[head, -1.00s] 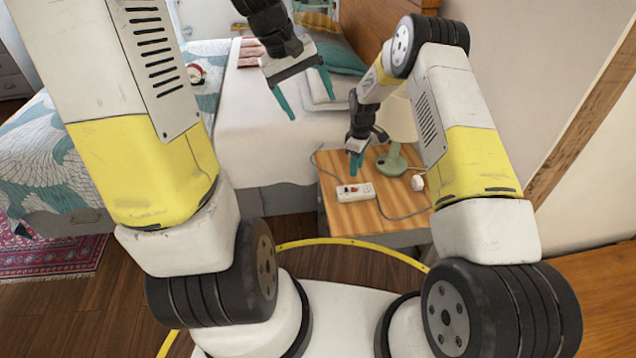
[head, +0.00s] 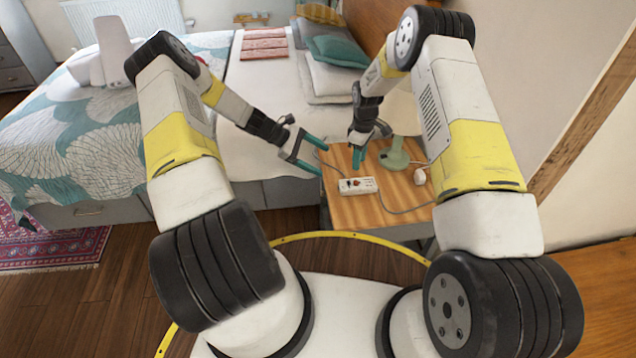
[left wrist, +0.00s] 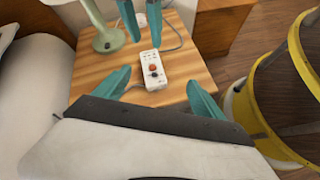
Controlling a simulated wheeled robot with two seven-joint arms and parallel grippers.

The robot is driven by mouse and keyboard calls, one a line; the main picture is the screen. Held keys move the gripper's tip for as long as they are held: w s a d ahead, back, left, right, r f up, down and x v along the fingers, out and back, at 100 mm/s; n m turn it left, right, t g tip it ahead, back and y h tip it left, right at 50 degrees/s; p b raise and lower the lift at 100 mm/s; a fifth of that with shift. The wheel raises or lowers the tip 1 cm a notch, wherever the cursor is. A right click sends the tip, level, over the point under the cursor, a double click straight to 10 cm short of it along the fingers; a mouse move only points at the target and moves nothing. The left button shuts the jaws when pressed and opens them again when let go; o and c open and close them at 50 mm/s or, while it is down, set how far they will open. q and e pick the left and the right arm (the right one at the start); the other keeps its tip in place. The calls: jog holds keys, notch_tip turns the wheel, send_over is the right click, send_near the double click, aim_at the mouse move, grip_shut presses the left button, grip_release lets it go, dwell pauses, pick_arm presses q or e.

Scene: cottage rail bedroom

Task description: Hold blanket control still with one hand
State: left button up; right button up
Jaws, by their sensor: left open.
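The blanket control (head: 357,186) is a small white box with dark and reddish controls and a cord. It lies on the wooden nightstand (head: 400,207); in the left wrist view the control (left wrist: 153,70) shows an orange-red knob. My left gripper (head: 321,157) is open and empty beside the nightstand's left edge, up and left of the control. Its teal fingers (left wrist: 160,92) point toward the control, apart from it. My right gripper (head: 358,158) is just behind the control with fingers pointing down; the left wrist view shows a gap between its fingers (left wrist: 142,20).
A small white round thing (head: 420,177) lies at the right. The grey cord (head: 400,212) crosses the top. The bed (head: 245,150) is at the left and a wall at the right.

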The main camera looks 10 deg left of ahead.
aim_at(340, 186)
pick_arm(q)
notch_tip(340, 186, down, 11)
jog(key=n+t+h, duration=0.2)
jog(key=n+t, duration=0.1)
jog(key=n, duration=0.3)
jog(key=shift+f+x, duration=0.15)
jog(key=shift+x, duration=1.85)
jog(key=shift+f+x, duration=0.15)
jog(key=shift+x, duration=1.85)
jog(key=shift+s+a, duration=0.1)
jog(key=shift+c, duration=0.4)
jog(key=c, duration=1.5)
pick_arm(e)
grip_shut()
